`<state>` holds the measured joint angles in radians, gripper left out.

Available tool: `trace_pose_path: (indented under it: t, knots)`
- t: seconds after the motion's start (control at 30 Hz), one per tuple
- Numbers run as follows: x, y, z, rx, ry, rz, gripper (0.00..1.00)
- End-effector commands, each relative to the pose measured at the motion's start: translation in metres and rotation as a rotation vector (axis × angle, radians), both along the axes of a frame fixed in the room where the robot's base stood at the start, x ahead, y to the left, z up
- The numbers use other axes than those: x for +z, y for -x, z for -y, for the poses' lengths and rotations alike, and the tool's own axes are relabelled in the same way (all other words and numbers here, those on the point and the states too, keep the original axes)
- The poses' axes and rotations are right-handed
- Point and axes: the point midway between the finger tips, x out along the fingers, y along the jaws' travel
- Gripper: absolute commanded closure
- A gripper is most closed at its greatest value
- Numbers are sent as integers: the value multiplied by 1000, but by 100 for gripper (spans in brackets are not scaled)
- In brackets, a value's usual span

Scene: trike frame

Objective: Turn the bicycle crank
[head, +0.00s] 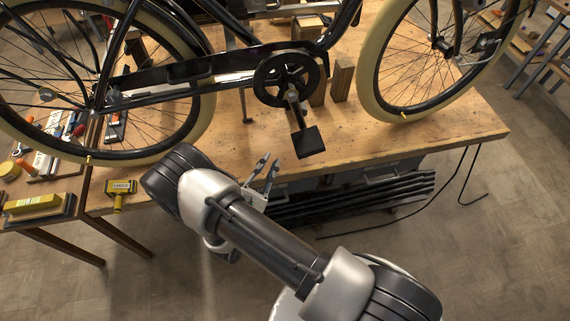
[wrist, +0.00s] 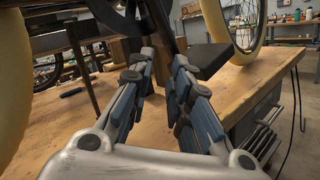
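The bicycle crank (head: 295,109) hangs down from the round black chainring (head: 286,78) in the head view. Its flat black pedal (head: 307,142) is at the lower end, over the front part of the bench. My gripper (head: 269,162) is open and empty, just left of and below the pedal, with a gap between them. In the wrist view, the two fingers of my gripper (wrist: 164,66) are spread apart. The pedal (wrist: 206,58) shows just beyond the right finger. A dark bar, seemingly the crank, rises between the fingertips, partly hidden by them.
The bicycle stands on a wooden bench (head: 450,130), its rear wheel at left and front wheel at right. Wooden blocks (head: 342,79) stand behind the crank. A yellow tool (head: 120,188) and hand tools lie at left. Dark bars (head: 350,205) lie below the bench's front edge.

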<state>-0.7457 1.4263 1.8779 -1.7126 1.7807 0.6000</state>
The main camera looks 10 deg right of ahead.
Motion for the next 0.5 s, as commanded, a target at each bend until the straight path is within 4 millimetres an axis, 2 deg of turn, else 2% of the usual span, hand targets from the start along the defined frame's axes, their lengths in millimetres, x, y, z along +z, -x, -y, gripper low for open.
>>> trace_pose_path:
  t: [0.03, 0.2, 0.33, 0.5]
  knots:
    - [-19, 7, -12, 15, -111, 92, 88]
    - [-55, 30, -35, 46, -459, 388, 99]
    - [-71, 43, -44, 60, -623, 535, 100]
    - [-76, 46, -45, 64, -700, 607, 100]
